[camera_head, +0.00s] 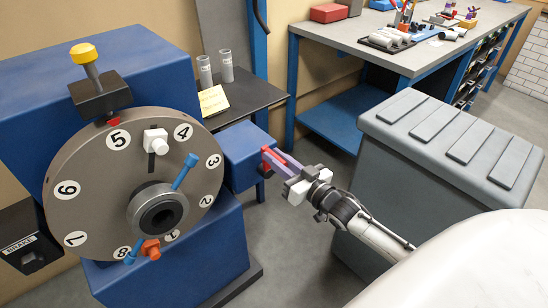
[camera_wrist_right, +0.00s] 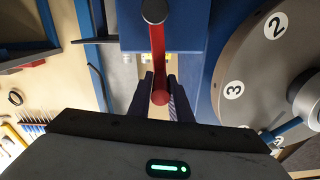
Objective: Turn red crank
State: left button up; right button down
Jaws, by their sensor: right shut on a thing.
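The red crank (camera_head: 268,161) sticks out from the blue box at the right side of the machine. In the right wrist view the crank (camera_wrist_right: 158,55) runs from a round grey hub down to a rounded red end. My right gripper (camera_head: 277,163) is at the crank, with its two dark fingers (camera_wrist_right: 160,92) on either side of the red end, shut on it. The fingers hide part of the crank in the head view. My left gripper is in neither view.
The large numbered disc (camera_head: 95,185) with blue pegs and a central hub stands left of the crank. A grey ridged bin (camera_head: 450,140) stands to the right of my right arm. A workbench (camera_head: 345,35) with tools is behind, and a dark shelf (camera_head: 262,95) holds two cylinders.

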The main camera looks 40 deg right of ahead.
jog(key=shift+d+m, duration=0.3)
jog(key=shift+d, duration=0.15)
jog(key=c, duration=1.6)
grip_release()
jog(key=shift+c, duration=0.2)
jog(key=s, duration=1)
jog(key=shift+s+d, duration=0.15)
jog(key=shift+d, duration=0.2)
